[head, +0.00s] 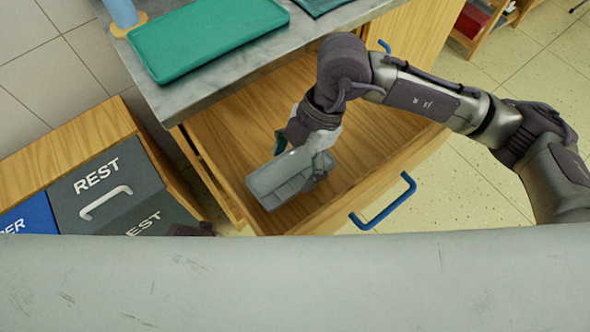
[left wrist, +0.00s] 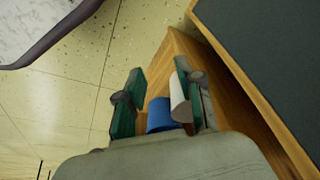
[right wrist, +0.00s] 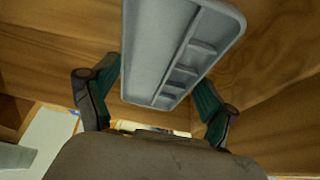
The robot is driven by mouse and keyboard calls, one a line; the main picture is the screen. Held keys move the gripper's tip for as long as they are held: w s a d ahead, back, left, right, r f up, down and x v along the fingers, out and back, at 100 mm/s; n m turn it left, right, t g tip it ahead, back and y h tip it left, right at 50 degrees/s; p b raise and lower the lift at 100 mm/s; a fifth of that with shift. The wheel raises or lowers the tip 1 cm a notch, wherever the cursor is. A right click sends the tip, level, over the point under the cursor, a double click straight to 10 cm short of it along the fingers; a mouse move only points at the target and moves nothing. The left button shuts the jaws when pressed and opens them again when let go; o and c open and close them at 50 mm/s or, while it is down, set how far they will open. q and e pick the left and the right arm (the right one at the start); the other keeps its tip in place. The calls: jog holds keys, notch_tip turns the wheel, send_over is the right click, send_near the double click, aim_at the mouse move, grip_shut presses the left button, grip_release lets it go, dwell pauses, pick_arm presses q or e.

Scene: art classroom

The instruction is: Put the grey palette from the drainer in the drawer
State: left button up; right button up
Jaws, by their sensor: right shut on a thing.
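The grey palette (head: 283,180), with compartments along one side, is inside the open wooden drawer (head: 235,125). My right gripper (head: 301,158) is shut on it from above; in the right wrist view the palette (right wrist: 160,45) sits between the two green fingers (right wrist: 157,95). The palette is tilted, and I cannot tell whether it touches the drawer floor. My left gripper (left wrist: 160,105) has its fingers apart with nothing clearly held. It is low by the bins, mostly hidden in the head view. I do not see the drainer for certain.
A teal tray (head: 205,35) lies on the grey counter (head: 300,30) above the drawer. The drawer has a blue handle (head: 385,205). Dark bins marked REST (head: 110,185) and a blue bin (head: 30,215) stand at left. The drawer floor around the palette is bare.

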aim_at(297, 169)
notch_tip(297, 169, down, 4)
jog(key=shift+b, duration=0.35)
jog(key=o, duration=1)
pick_arm(q)
notch_tip(297, 169, up, 3)
jog(key=shift+w+f, duration=0.1)
jog(key=shift+f, duration=0.05)
pick_arm(e)
jog(key=shift+d+r, duration=0.1)
jog(key=shift+r, duration=0.15)
pick_arm(q)
notch_tip(297, 169, down, 6)
jog(key=s+p, duration=0.1)
jog(key=p, duration=0.1)
jog(key=shift+f, duration=0.2)
pick_arm(e)
jog(key=v, duration=1.1)
jog(key=shift+r, duration=0.3)
pick_arm(q)
jog(key=shift+s, duration=0.1)
